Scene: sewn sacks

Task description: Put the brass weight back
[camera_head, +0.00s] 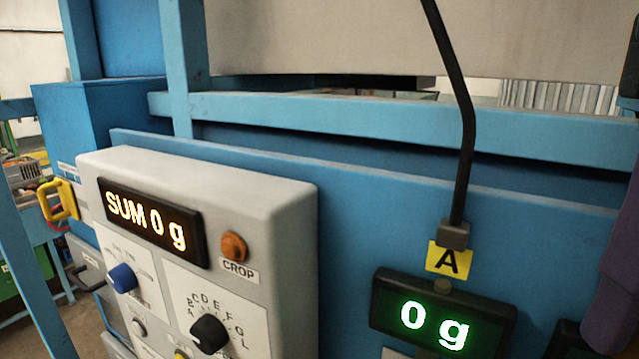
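I see no brass weight in this view. Neither of my grippers is in view. A grey control box (262,225) stands at the left centre, with an amber display (153,222) reading "SUM 0 g". A green display (440,316) at the lower right reads "0 g", under a yellow label "A" (449,260). A dark purple shape (612,290) is cut off at the right edge, and I cannot tell what it is.
The control box has a blue knob (122,277), a black rotary knob (208,334) and an orange button (233,246) marked "CROP". A black cable (459,120) hangs before the blue frame (400,120). A yellow handle (60,201) is at left.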

